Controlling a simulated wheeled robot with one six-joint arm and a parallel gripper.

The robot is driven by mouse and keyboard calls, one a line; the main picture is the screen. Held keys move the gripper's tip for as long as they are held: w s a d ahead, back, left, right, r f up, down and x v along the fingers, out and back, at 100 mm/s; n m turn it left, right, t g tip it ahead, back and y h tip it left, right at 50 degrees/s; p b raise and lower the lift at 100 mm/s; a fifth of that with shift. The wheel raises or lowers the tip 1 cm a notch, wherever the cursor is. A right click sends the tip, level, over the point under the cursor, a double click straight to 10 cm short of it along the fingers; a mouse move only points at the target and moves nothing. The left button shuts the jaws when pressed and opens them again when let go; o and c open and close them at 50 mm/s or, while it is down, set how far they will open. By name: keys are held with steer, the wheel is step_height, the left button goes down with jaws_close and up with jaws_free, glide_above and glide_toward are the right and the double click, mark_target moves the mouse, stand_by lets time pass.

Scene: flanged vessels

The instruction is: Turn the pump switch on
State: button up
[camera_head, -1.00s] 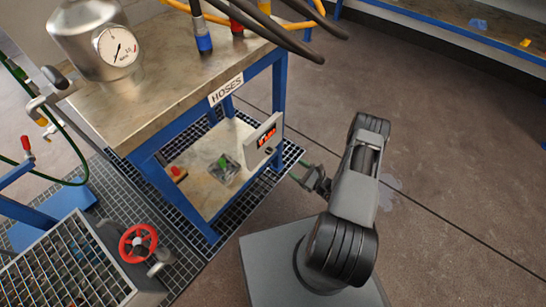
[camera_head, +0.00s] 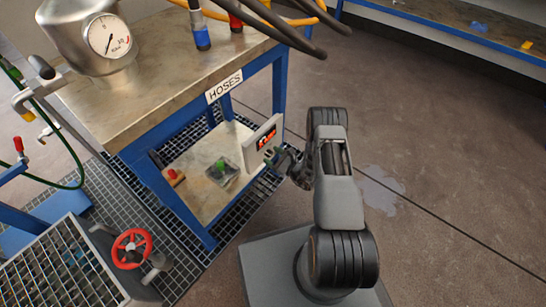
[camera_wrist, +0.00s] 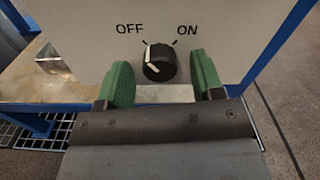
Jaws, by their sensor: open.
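The pump switch is a round black knob (camera_wrist: 160,64) with a white pointer mark, on a pale panel (camera_wrist: 215,25) below the printed words OFF and ON. The mark is turned to the OFF side, up and left. My gripper (camera_wrist: 162,72) is open, with one green finger on each side of the knob in the wrist view. No contact with the knob shows. In the head view, my gripper (camera_head: 272,157) is at the front of the panel box (camera_head: 251,147), which has a red-lit display, and the knob is hidden there.
The panel box stands on the lower shelf (camera_head: 197,205) of a blue-framed table, below the HOSES sign (camera_head: 224,87). A red button (camera_head: 175,177) and a small box with a green top (camera_head: 222,171) are on this shelf. Open floor (camera_head: 440,160) lies to the right.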

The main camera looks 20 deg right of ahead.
steer(key=c, duration=0.9)
steer(key=shift+m, duration=0.3)
steer(key=m, duration=0.7)
steer(key=shift+m, duration=0.3)
steer(key=m, duration=0.4)
steer(key=shift+m, duration=2)
